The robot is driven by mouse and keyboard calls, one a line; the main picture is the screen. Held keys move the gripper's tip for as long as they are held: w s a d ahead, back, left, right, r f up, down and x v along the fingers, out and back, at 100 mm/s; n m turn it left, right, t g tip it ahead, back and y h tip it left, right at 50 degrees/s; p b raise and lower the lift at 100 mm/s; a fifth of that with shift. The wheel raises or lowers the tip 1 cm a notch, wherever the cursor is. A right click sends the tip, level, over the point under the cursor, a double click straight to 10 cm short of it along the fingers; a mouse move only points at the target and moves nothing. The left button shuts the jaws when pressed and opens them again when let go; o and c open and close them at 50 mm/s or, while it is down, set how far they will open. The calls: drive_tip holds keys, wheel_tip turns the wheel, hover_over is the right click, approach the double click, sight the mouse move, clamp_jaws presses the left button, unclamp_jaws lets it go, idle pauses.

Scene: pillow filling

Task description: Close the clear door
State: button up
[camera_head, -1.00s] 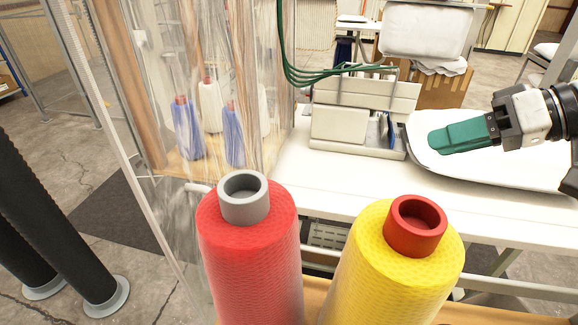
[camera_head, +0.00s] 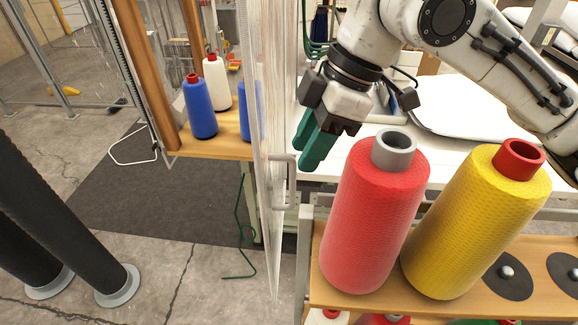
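The clear door (camera_head: 272,110) shows nearly edge-on as a tall, thin transparent panel. It stands open, with the shelf to its left uncovered. A pale D-shaped handle (camera_head: 283,182) is on the door, low and near its right edge. My gripper (camera_head: 308,148) points down with its green fingers just right of the door, slightly above the handle. I see no contact with the door, but the depth between them is hard to judge. The gripper holds nothing visible. The fingers overlap in this view, so their gap is unclear.
A red cone (camera_head: 375,215) and a yellow cone (camera_head: 475,220) stand close below my arm on a wooden shelf (camera_head: 440,292). A white table (camera_head: 450,105) lies behind my arm. Dark matting (camera_head: 165,195) leaves open floor at left.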

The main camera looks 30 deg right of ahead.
drive_tip(key=shift+p+x, duration=0.3)
drive_tip(key=shift+x, duration=2.45)
drive_tip(key=shift+d, duration=0.1)
drive_tip(key=shift+c, duration=0.2)
clamp_jaws()
